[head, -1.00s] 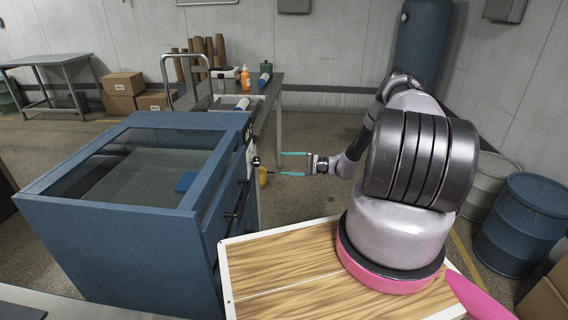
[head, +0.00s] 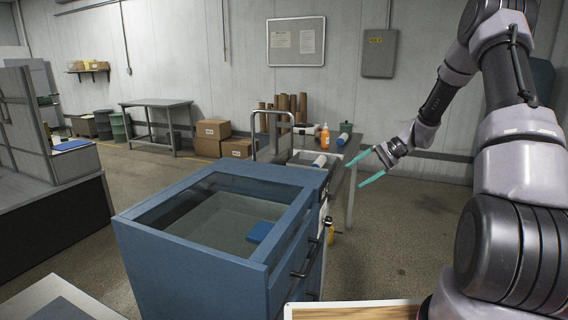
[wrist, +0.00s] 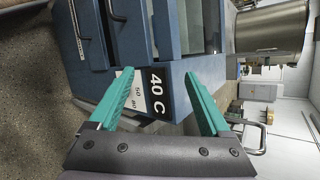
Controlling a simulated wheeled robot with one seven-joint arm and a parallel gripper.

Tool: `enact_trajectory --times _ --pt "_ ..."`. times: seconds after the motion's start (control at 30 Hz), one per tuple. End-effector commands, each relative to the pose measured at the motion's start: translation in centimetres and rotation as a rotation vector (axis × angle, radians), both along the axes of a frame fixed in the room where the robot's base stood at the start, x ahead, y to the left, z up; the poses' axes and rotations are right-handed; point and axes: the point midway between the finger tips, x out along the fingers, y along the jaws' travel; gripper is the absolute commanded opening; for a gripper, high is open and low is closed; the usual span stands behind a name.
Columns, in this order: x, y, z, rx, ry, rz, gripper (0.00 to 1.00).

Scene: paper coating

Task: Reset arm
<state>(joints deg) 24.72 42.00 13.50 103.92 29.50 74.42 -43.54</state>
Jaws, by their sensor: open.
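My gripper (head: 366,167) is open and empty, its two teal fingers spread apart. In the head view it hangs in the air to the right of the blue machine (head: 190,262), above the level of its top. In the wrist view the open fingers of my gripper (wrist: 164,98) frame a dark label (wrist: 156,92) reading "40 C" on the blue machine's side. My arm rises at the right of the head view.
A blue block (head: 260,232) lies in the machine's glass-topped basin. A metal table (head: 338,150) behind holds an orange bottle (head: 324,136) and rolls. Cardboard boxes (head: 212,130) stand near the back wall.

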Motion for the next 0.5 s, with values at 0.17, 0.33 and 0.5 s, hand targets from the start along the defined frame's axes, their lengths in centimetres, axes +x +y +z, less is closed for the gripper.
enact_trajectory --times 0.17,0.33,0.5 --pt "-3.0 0.9 6.0 -0.163 -0.047 0.039 0.81" --pt "-6.4 1.5 10.8 -0.305 -0.099 0.049 0.81" --pt "-10.3 1.8 15.2 -0.436 -0.165 0.04 0.81"
